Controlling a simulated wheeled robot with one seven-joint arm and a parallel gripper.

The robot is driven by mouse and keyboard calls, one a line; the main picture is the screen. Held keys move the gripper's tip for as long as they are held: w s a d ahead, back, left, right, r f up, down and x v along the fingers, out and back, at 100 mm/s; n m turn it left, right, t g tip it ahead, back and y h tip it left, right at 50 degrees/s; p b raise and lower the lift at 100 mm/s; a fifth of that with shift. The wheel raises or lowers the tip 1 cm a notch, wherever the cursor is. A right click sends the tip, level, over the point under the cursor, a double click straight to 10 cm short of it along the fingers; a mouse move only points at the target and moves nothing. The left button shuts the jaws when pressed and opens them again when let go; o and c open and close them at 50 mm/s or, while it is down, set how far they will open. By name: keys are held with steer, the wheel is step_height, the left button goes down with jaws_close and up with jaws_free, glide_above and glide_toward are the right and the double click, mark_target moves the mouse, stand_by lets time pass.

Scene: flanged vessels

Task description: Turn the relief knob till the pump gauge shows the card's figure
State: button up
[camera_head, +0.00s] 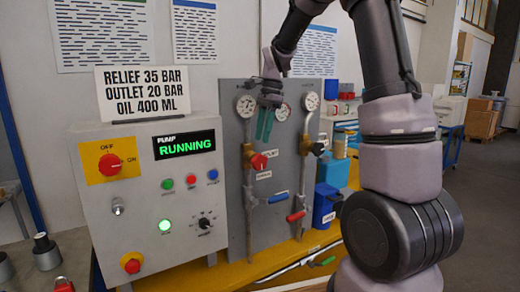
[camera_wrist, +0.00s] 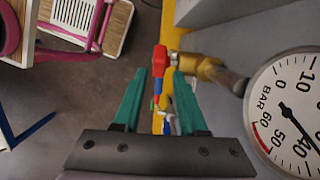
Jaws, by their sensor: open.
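The card (camera_head: 143,91) reads RELIEF 35 BAR, OUTLET 20 BAR, OIL 400 ML. The red knob (camera_head: 259,161) sits on a brass valve on the grey panel; its label is too small to read surely. My gripper (camera_head: 264,124) is open and empty, green fingers pointing down above the knob. In the wrist view, a red knob (camera_wrist: 160,55) on brass lies beyond and between the fingertips (camera_wrist: 160,74), apparently untouched. A large bar gauge (camera_wrist: 290,110) is at right; its needle points lower right, near 40, tip cut off.
The control box (camera_head: 150,190) at left has a RUNNING display (camera_head: 184,144) and several buttons.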

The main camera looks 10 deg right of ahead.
steer(key=shift+v, duration=1.55)
steer(key=s+d+r+n+t, duration=0.1)
steer(key=s+r+n+t, duration=0.1)
steer(key=s, duration=0.5)
steer(key=s+d+r+n+t, duration=0.1)
steer(key=s+r+n+t, duration=0.1)
steer(key=s+n, duration=0.3)
steer(key=s+d+r+n+t, duration=0.2)
steer(key=s+r+n+t, duration=0.1)
steer(key=s, duration=0.7)
steer(key=shift+s+t, duration=0.35)
steer(key=shift+t, duration=0.15)
stand_by(2.2)
